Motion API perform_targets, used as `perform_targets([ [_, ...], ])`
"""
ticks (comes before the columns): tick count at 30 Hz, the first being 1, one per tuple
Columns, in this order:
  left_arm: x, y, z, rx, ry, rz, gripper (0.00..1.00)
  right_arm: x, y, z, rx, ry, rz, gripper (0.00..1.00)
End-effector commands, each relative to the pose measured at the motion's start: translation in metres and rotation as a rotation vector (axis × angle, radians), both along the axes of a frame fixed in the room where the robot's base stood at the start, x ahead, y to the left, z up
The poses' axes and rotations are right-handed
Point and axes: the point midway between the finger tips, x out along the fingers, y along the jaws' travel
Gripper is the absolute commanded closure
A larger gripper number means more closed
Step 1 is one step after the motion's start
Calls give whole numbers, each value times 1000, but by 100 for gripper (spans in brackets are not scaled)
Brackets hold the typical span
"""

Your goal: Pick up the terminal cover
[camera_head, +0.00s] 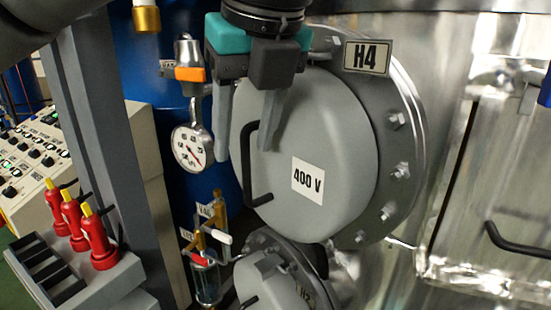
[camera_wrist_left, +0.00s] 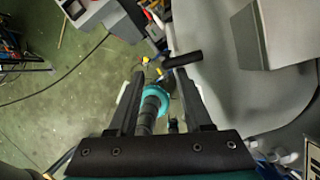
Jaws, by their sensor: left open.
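The terminal cover (camera_head: 335,130) is a round grey cap labelled "400 V" on the flange marked "H4". Its black bar handle (camera_head: 250,170) is on its left side. My left gripper (camera_head: 245,152) is open and empty, pointing down in front of the cover's upper left, with its fingers to either side of the handle's upper end. In the left wrist view, the black handle (camera_wrist_left: 183,59) lies just beyond the open fingertips (camera_wrist_left: 158,76), nearer the right finger. The cover (camera_wrist_left: 235,95) fills the right there. I cannot tell whether a finger touches the handle. My right gripper is not in view.
A pressure gauge (camera_head: 190,148) and small valves (camera_head: 213,212) stand close left of the cover. A smaller grey cover (camera_head: 268,280) is below. A bolted flange (camera_head: 400,125) surrounds the cover.

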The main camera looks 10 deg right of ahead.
Motion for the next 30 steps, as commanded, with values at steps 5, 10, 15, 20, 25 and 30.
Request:
perform_targets([
  [5,3,0,-7,0,3,-1,50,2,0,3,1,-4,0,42],
  [10,14,-1,-25,3,5,0,50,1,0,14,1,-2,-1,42],
  [15,21,1,-45,1,2,-1,50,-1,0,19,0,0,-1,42],
  [20,23,2,-50,0,1,-1,50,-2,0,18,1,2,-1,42],
  [25,23,1,-50,0,1,-1,55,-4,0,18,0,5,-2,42],
  [30,23,1,-50,0,1,-2,74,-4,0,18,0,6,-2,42],
])
